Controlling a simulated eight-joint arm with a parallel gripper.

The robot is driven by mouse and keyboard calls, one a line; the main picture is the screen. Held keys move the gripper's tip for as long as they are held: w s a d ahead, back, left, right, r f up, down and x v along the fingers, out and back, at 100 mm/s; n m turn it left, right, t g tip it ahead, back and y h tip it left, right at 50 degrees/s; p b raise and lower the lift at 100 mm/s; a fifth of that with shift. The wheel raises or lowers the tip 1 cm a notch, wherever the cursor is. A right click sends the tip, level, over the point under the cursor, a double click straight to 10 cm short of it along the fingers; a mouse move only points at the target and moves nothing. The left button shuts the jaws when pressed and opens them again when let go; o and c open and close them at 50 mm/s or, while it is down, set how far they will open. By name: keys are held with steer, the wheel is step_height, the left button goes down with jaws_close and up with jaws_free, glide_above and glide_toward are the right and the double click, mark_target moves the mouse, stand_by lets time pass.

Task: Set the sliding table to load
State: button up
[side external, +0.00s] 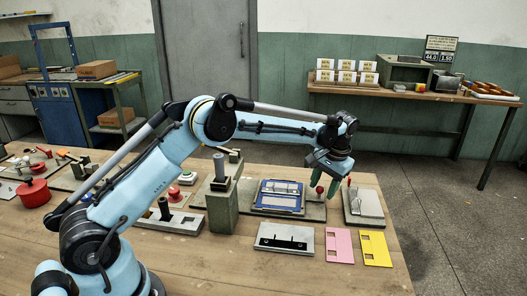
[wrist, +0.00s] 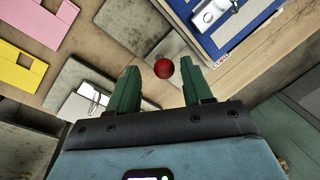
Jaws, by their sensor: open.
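A red ball knob (side external: 320,190) stands at the right end of a grey base plate (side external: 314,212), beside a blue plate (side external: 278,208) with light metal parts on it. I take this to be the sliding table; its marked positions are too small to read. My gripper (side external: 327,187) is open and points down over the knob. In the wrist view the red ball (wrist: 163,68) shows between the green fingertips (wrist: 160,75), with gaps on both sides. Whether it lies between the fingers or below them I cannot tell. The blue plate (wrist: 258,30) is at upper right there.
A grey block with a post (side external: 221,205) stands left of the blue plate. In front lie a slotted metal plate (side external: 284,238), a pink plate (side external: 339,245) and a yellow plate (side external: 375,249).

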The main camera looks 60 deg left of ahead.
step_height(320, 180, up, 12)
steer(key=d, duration=0.2)
steer(key=shift+w+d, duration=0.15)
steer(key=shift+w, duration=0.05)
stand_by(0.5)
steer(key=s+r+m+t+h, duration=0.1)
steer(key=s+r+t, duration=0.4)
steer(key=s, duration=0.6)
steer(key=s+f+t, duration=0.1)
steer(key=s+f, duration=0.2)
steer(key=s, duration=0.4)
steer(key=s+d+f+m+t+h, duration=0.1)
steer(key=s+f, duration=0.3)
steer(key=s, duration=0.3)
steer(key=shift+s+t, duration=0.3)
